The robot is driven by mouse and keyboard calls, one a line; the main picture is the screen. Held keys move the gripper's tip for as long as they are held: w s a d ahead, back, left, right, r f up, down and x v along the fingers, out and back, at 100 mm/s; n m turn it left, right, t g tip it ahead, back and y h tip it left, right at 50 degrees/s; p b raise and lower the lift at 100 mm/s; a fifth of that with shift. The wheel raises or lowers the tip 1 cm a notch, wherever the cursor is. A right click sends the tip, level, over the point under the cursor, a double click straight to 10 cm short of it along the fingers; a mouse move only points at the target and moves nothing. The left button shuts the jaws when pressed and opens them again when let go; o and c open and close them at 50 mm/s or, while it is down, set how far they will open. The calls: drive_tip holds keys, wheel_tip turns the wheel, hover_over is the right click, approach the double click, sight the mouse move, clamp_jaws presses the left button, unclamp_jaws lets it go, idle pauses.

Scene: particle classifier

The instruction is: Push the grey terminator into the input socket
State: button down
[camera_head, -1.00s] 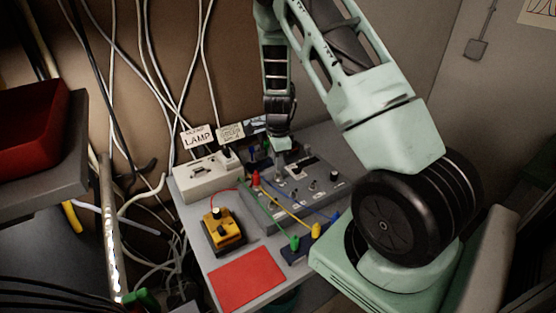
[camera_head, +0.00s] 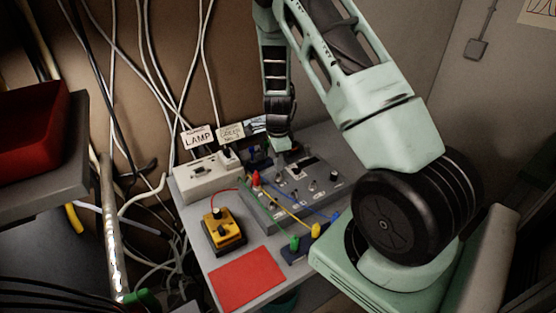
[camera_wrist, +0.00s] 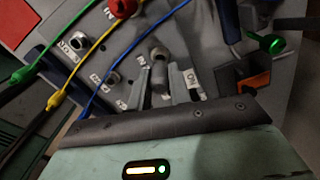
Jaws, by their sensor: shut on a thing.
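My gripper (camera_wrist: 158,92) is shut on the grey terminator (camera_wrist: 160,72), a small grey cylinder between the fingers in the wrist view. The terminator is over the top of the grey instrument box (camera_head: 310,187), among small white labels. The input socket cannot be made out clearly, and I cannot tell how far the terminator is in it. In the head view my gripper (camera_head: 281,143) points down at the back left part of the box, and the terminator is too small to make out there.
Green, yellow and blue leads (camera_wrist: 97,45) and a red plug (camera_wrist: 123,7) are close to my gripper. Cables hang at the back wall.

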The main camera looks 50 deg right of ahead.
drive_tip(key=shift+f+b, duration=0.9)
drive_tip(key=shift+f, duration=0.6)
idle(0.5)
drive_tip(key=c, duration=1.2)
unclamp_jaws()
wheel_tip(320, 180, up, 17)
drive_tip(key=shift+r+b, duration=0.2)
drive_tip(key=shift+b, duration=0.2)
